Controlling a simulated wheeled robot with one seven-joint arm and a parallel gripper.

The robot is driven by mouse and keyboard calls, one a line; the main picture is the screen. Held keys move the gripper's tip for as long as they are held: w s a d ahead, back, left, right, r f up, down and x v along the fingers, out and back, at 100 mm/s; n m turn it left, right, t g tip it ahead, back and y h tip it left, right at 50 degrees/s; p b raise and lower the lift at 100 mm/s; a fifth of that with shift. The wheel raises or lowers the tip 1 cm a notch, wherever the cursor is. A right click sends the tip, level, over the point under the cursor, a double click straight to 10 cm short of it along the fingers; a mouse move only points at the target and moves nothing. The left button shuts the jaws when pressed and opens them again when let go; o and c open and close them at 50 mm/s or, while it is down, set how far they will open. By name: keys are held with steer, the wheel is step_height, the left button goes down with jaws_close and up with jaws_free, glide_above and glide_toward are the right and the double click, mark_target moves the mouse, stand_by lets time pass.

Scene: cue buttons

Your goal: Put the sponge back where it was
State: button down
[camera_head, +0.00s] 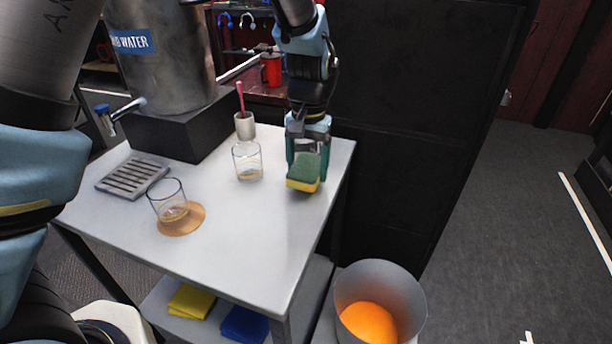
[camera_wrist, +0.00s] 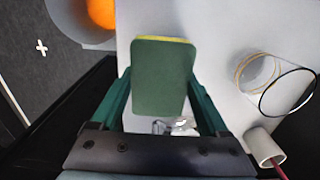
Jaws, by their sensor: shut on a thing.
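The sponge (camera_head: 304,172) is green on top with a yellow layer beneath. My gripper (camera_head: 308,152) is shut on it near the right edge of the white table (camera_head: 250,230). In the wrist view the sponge's green face (camera_wrist: 162,78) fills the space between my two green fingers (camera_wrist: 160,100). Whether the sponge touches the tabletop or hangs just above it, I cannot tell.
One glass (camera_head: 247,162) stands left of the sponge. Another glass (camera_head: 170,202) stands at an orange-brown round patch (camera_head: 185,222). A cup with a pink stick (camera_head: 244,126), a water urn (camera_head: 165,60) and a drip tray (camera_head: 133,178) are behind. A bin (camera_head: 410,305) holds an orange ball.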

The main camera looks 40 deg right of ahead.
steer(key=shift+f, duration=1.6)
steer(key=shift+f, duration=0.3)
steer(key=shift+c, duration=1.4)
jaws_free()
steer(key=shift+o, duration=1.4)
steer(key=shift+s+f, duration=0.1)
steer(key=shift+a, duration=0.1)
